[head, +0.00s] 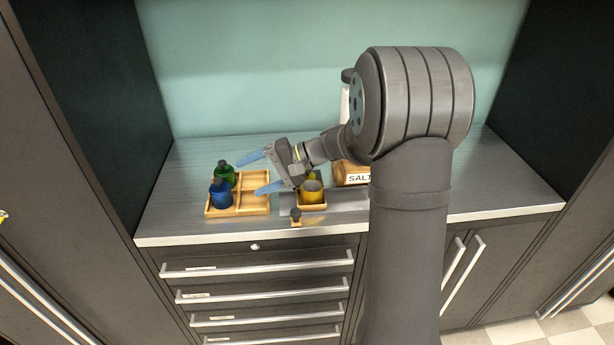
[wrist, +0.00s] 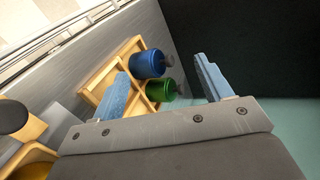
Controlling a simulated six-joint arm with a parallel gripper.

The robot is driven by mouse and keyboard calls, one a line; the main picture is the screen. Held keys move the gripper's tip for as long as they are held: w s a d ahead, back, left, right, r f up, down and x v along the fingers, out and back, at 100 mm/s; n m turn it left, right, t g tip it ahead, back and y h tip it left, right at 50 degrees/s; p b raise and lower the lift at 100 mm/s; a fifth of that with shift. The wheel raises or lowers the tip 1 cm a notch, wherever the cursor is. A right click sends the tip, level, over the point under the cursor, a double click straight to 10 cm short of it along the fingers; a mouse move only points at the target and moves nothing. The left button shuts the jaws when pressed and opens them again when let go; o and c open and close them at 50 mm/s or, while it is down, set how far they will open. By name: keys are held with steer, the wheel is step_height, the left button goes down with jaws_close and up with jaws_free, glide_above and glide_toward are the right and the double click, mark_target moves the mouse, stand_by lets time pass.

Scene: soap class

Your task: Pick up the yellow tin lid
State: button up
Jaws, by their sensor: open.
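A yellow tin (head: 313,195) stands in a small wooden tray (head: 312,207) right of my gripper; its top looks greyish. A darker olive-yellow piece (head: 315,175) shows just behind it, partly hidden by my wrist; I cannot tell whether it is the lid. In the wrist view a bit of yellow (wrist: 32,171) shows at the lower left edge, mostly cut off. My gripper (head: 261,172) is open and empty, its blue fingers spread above the divided wooden tray (head: 252,204). In the wrist view the gripper (wrist: 163,88) has nothing between its fingertips.
A blue bottle (head: 221,194) and a green bottle (head: 225,174) stand in the left of the divided tray. A dark round knob (head: 295,214) on a wooden piece sits at the front. A wooden SALT box (head: 352,174) is at right. The counter's left end is clear.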

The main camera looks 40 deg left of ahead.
steer(key=w+r+n+t+h, duration=0.4)
steer(key=w+n+t+h, duration=0.15)
steer(key=w, duration=0.35)
steer(key=w+r+n+t+h, duration=0.4)
steer(key=w+n, duration=0.3)
steer(key=w, duration=0.1)
glide_above(307, 174)
steer(key=a, duration=0.1)
step_height(307, 174, down, 12)
steer(key=shift+a+r, duration=0.1)
steer(key=shift+r, duration=0.15)
steer(key=shift+w+d+f, duration=0.1)
steer(key=shift+d+f, duration=0.05)
steer(key=shift+f, duration=0.75)
steer(key=shift+w+d+f, duration=0.1)
steer(key=shift+d+f, duration=0.05)
steer(key=shift+f, duration=0.7)
steer(key=shift+d+f, duration=0.15)
steer(key=shift+f, duration=0.75)
steer(key=c, duration=1)
